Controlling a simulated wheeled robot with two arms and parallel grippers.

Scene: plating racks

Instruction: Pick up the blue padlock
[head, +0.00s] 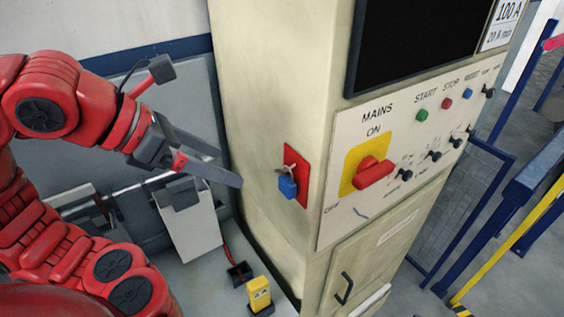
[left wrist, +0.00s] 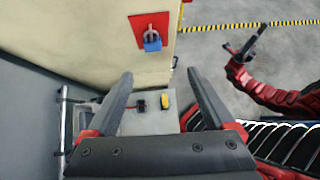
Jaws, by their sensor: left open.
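The blue padlock (head: 288,187) hangs by its shackle from a red plate (head: 303,172) on the left side of the cream cabinet. It also shows in the left wrist view (left wrist: 152,43), above and beyond the fingertips. My left gripper (head: 228,168) is to the left of the padlock, apart from it, pointing towards the cabinet. In the left wrist view its two fingers (left wrist: 160,74) are spread with nothing between them. My right gripper (left wrist: 245,48) shows small at the upper right of the left wrist view, far from the padlock; its opening is unclear.
The cabinet (head: 270,70) carries a red mains switch (head: 372,172) on yellow. Below, a grey surface holds a yellow item (head: 259,293) and a small black item (head: 240,273). Blue rails (head: 520,190) are at right.

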